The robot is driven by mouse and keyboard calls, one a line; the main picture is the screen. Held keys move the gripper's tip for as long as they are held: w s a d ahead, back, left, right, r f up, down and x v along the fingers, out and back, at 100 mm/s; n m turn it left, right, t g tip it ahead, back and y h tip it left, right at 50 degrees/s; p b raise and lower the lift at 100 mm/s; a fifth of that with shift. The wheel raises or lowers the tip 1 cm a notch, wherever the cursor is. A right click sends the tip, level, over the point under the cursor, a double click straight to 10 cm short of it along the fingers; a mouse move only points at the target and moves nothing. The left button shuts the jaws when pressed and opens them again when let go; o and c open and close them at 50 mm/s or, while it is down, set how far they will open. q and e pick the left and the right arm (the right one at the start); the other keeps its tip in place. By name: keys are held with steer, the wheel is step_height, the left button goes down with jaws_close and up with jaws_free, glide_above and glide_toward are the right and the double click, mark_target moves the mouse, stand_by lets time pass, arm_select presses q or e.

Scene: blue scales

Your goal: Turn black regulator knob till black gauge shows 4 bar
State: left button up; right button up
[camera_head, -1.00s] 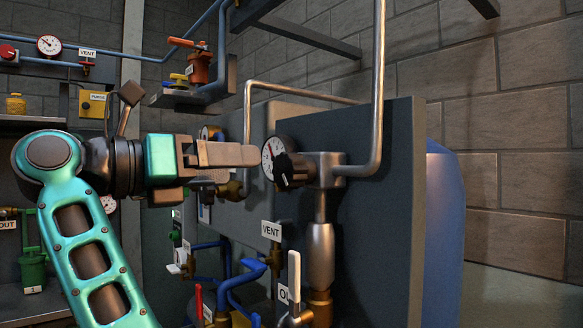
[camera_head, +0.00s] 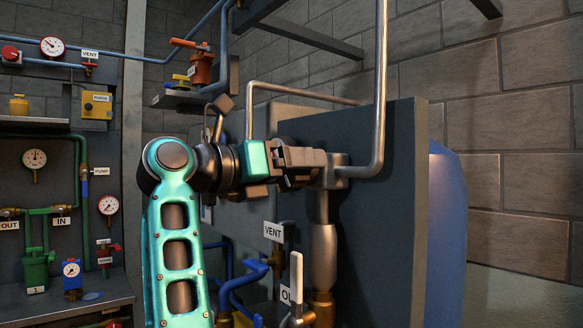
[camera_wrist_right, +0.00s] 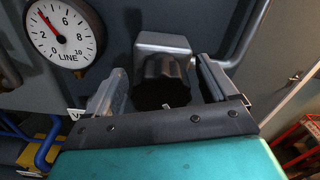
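The black ridged regulator knob (camera_wrist_right: 160,82) sits on a grey metal body (camera_head: 338,172) at the end of a steel pipe. In the right wrist view it stands between the two fingers of my right gripper (camera_wrist_right: 158,84), which is open, with narrow gaps at the knob's sides. In the head view the right gripper (camera_head: 308,165) covers the knob and the gauge beside it. The dark-rimmed LINE gauge (camera_wrist_right: 65,33) shows left of the knob in the right wrist view. Its red needle points up-left, between 2 and 6, about at 4. My left gripper is not in view.
A dark panel (camera_head: 385,230) stands behind the regulator, with a blue tank (camera_head: 446,230) to its right. Below are a VENT label (camera_head: 273,232), a white-handled valve (camera_head: 296,270) and blue pipes. Other gauges and valves fill the left wall.

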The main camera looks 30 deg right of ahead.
steer(key=c, duration=0.9)
steer(key=shift+m, duration=0.4)
steer(key=o, duration=0.9)
steer(key=shift+o, duration=0.2)
steer(key=s+a, duration=0.1)
steer(key=a, duration=1.2)
